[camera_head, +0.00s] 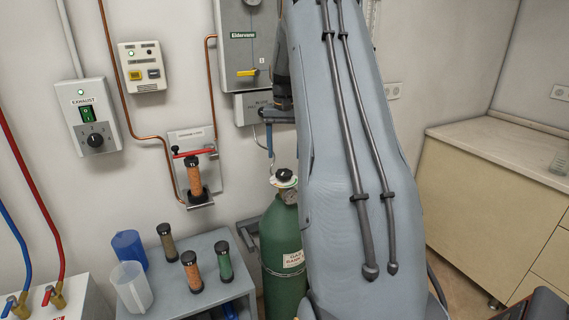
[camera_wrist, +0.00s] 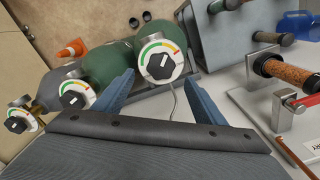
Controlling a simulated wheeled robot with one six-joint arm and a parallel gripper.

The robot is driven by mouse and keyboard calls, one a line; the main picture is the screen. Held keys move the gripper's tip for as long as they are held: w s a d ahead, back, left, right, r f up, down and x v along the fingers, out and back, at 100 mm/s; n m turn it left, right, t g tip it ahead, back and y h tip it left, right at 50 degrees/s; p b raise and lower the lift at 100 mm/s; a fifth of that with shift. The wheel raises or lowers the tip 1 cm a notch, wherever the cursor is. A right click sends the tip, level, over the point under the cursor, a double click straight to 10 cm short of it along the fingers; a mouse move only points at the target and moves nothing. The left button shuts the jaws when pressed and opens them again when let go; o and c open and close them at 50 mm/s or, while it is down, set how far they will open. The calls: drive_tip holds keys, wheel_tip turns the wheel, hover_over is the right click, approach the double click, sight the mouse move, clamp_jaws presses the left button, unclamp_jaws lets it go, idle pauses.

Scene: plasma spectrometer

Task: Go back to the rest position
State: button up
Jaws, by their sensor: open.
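My gripper (camera_wrist: 158,82) is open in the wrist view, its two blue fingers apart with nothing held between them. Beyond the fingers is the white dial with a black knob (camera_wrist: 160,62) on a green gas bottle (camera_wrist: 112,68); I cannot tell whether a finger touches it. In the head view my large grey-blue arm fills the middle and hides much of the wall behind. The green gas bottle (camera_head: 281,246) stands upright just left of the arm, partly hidden by it. Part of my wrist shows near the small wall box, above the bottle.
A grey table (camera_head: 205,247) holds cartridges and two jugs, left of the bottle. A bracket on the wall holds an orange cartridge (camera_head: 194,176). More dialled bottles (camera_wrist: 76,95) stand beside the green one. A beige cabinet (camera_head: 480,210) stands at the right.

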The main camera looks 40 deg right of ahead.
drive_tip(key=shift+r, duration=0.55)
drive_tip(key=s+a+f+n, duration=0.15)
drive_tip(key=s+a, duration=0.25)
drive_tip(key=a, duration=0.6)
drive_tip(key=s+a+f+n+t, duration=0.1)
drive_tip(key=s+a+n, duration=0.25)
drive_tip(key=a, duration=0.55)
drive_tip(key=s+a+f+n, duration=0.15)
drive_tip(key=s+a, duration=0.25)
drive_tip(key=a, duration=0.6)
drive_tip(key=s+a+f+n, duration=0.2)
drive_tip(key=s+a, duration=0.6)
drive_tip(key=s, duration=0.4)
drive_tip(key=shift+a+f, duration=0.15)
drive_tip(key=shift+f, duration=0.55)
drive_tip(key=shift+s, duration=0.1)
